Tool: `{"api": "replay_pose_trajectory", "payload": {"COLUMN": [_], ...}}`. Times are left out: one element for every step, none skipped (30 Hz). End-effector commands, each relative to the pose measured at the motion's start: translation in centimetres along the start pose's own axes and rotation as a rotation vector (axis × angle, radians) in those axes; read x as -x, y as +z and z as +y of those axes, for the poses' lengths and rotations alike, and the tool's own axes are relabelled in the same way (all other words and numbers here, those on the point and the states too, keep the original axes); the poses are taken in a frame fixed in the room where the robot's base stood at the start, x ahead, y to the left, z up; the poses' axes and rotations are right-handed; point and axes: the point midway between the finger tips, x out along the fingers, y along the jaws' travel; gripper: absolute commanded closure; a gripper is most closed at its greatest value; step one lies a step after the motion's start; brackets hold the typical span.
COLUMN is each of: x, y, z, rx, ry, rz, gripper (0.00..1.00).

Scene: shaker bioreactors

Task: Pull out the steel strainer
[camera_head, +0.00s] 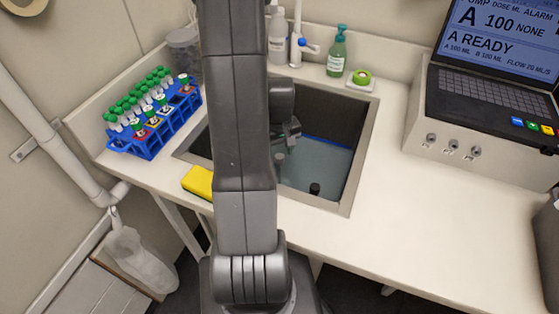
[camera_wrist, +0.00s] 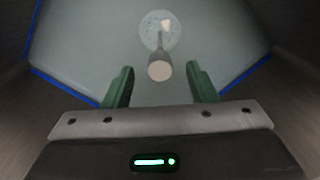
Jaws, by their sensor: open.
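The steel strainer (camera_wrist: 151,24) is a pale round disc with small dark spots on the sink floor in the wrist view. A grey stem with a round knob (camera_wrist: 159,70) rises from it toward the camera. My gripper (camera_wrist: 160,76) is open, with its green fingers on either side of the knob and a visible gap on both sides. In the head view my gripper (camera_head: 288,132) is inside the sink (camera_head: 350,195), largely hidden by my arm. A short grey post (camera_head: 280,160) shows just below it, probably the strainer's knob.
The sink holds bluish water with a blue line along its walls. A small black piece (camera_head: 315,188) is in the sink. A yellow sponge (camera_head: 198,182), a blue tube rack (camera_head: 155,118), a green soap bottle (camera_head: 337,52) and the faucet (camera_head: 297,40) stand around it.

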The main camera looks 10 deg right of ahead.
Motion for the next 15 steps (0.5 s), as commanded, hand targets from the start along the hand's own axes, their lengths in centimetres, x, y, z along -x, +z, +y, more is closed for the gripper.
{"api": "replay_pose_trajectory", "payload": {"x": [-1.0, -1.4, -2.1, -2.5, -2.9, -3.4, -3.7, -4.0, -4.3, -4.6, -4.8, -5.0, -5.1, -5.2, -5.3], "y": [0.1, 0.1, 0.1, 0.1, 0.1, 0.1, 0.0, 0.0, 0.0, 0.0, 0.0, 0.0, 0.0, 0.0, 0.0], "z": [0.0, 0.0, 0.0, 0.0, 0.0, 0.0, 0.0, 0.0, 0.0, 0.0, 0.0, 0.0, 0.0, 0.0, 0.0], "rx": [0.0, 0.0, 0.0, 0.0, 0.0, 0.0, 0.0, 0.0, 0.0, 0.0, 0.0, 0.0, 0.0, 0.0, 0.0], "ry": [-0.002, -0.002, -0.002, -0.002, -0.002, -0.001, -0.001, -0.001, -0.001, -0.001, -0.001, -0.001, 0.0, 0.0, 0.0], "rz": [-0.005, -0.004, -0.005, -0.004, -0.004, -0.003, -0.003, -0.003, -0.002, -0.002, -0.002, -0.002, -0.001, -0.001, 0.0], "gripper": [0.48, 0.48, 0.48, 0.48, 0.48, 0.48, 0.48, 0.48, 0.48, 0.48, 0.48, 0.48, 0.48, 0.48, 0.48]}}
